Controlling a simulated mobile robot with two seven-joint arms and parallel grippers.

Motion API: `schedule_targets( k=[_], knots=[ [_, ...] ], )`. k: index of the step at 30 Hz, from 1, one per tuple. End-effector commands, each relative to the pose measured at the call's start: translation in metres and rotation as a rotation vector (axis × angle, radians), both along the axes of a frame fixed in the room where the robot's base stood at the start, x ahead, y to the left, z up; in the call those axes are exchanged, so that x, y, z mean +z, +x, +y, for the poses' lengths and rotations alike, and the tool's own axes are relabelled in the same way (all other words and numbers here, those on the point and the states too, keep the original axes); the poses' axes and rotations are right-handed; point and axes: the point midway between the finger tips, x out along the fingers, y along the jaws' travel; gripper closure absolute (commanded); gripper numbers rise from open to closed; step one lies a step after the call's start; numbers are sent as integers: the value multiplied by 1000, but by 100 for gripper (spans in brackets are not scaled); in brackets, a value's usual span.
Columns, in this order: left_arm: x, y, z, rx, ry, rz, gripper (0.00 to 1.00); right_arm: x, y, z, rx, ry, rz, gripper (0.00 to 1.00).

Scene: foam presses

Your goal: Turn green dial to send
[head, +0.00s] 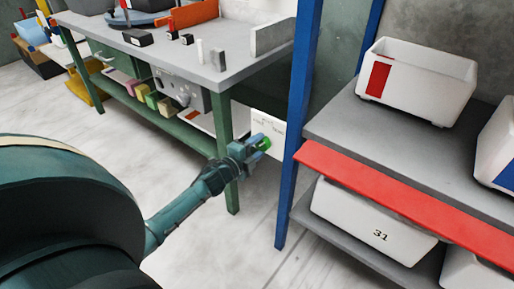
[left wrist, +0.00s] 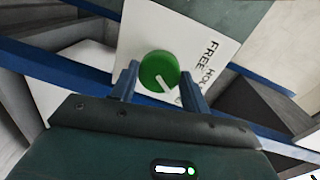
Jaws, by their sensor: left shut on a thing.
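The green dial (left wrist: 157,68) is a round knob with a white pointer mark, on a white panel (left wrist: 195,22) with black lettering. In the left wrist view "FREE" is readable, beside a partly hidden word starting "HO". The pointer slants to the lower right there; the label at its end is covered by my finger. In the head view the dial (head: 264,144) shows at the tip of my left gripper (head: 256,149), and the panel (head: 267,122) is behind it. My left gripper (left wrist: 160,75) is shut on the dial, one finger on each side. My right gripper is out of view.
A blue post (head: 297,120) and a red-edged shelf (head: 400,195) with white bins (head: 415,85) stand just right of the dial. A green-legged workbench (head: 222,72) with small items is behind and left. The floor (head: 110,125) left of my arm is clear.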

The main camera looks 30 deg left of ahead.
Motion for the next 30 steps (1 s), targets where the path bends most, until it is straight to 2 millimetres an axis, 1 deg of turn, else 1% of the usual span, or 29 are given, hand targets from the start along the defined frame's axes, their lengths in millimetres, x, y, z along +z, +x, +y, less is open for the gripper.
schedule_targets(
  k=[6, 12, 29, 30],
  knots=[
    [-2, -1, -1, 0, 130, -8, 77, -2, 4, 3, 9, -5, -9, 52],
    [-1, -1, -1, -1, 201, -14, 77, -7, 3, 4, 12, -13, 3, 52],
    [-1, -1, -1, -1, 235, -16, 77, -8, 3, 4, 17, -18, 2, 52],
    [-1, -1, -1, -1, 235, -16, 53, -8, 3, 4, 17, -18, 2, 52]
  ],
)
